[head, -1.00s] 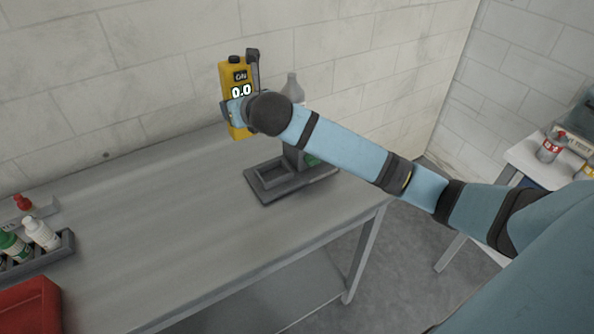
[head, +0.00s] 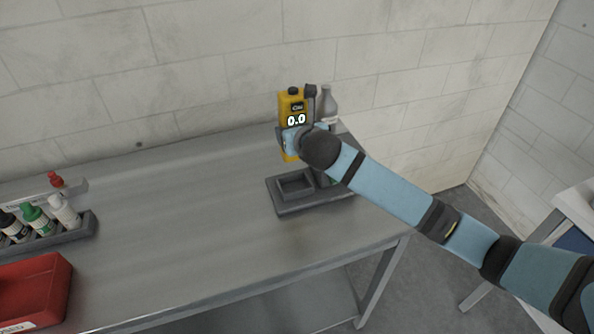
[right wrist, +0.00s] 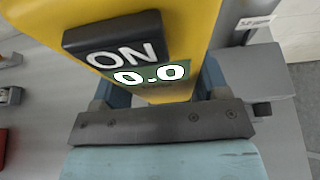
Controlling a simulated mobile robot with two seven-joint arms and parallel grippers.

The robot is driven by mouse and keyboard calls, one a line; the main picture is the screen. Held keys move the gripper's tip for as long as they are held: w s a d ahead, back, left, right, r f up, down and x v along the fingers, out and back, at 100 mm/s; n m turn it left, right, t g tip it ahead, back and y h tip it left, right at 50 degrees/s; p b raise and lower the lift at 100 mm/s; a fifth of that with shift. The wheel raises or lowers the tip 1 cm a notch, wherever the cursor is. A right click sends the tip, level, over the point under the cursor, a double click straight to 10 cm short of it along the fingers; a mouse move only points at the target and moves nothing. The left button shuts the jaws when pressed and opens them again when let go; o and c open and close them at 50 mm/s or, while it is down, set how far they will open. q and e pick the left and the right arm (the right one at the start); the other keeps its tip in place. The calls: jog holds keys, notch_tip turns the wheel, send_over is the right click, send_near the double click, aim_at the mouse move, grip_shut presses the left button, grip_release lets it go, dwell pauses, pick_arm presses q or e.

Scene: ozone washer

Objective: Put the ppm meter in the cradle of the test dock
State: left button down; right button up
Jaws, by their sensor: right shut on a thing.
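The yellow ppm meter (head: 291,105), its display reading 0.0, is upright in my right gripper (head: 296,140). In the right wrist view the meter (right wrist: 188,30) fills the upper middle, with its ON button and display facing the camera, and the gripper (right wrist: 160,95) is shut on it. The test dock (head: 290,208) is a dark grey base with a rectangular recessed cradle (head: 296,183) on the table. The meter is above the back of the cradle and apart from it in the head view. My forearm and wrist hide part of the dock's right side. My left gripper is not in view.
A grey bottle (head: 327,108) stands behind the dock. A rack (head: 88,228) of several small bottles and a red bin (head: 60,280) are at the left of the table (head: 180,215). The table's middle is clear. A white side table (head: 578,212) is at the right.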

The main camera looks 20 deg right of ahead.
notch_tip(320, 180, down, 12)
dwell(0.5)
jog(key=o, duration=1)
jog(key=shift+f, duration=0.2)
jog(key=shift+r, duration=0.15)
jog(key=shift+s+d+r, duration=0.1)
jog(key=shift+s, duration=0.2)
jog(key=v, duration=1.1)
jog(key=shift+s+r, duration=0.1)
jog(key=shift+s, duration=0.1)
jog(key=shift+s, duration=0.1)
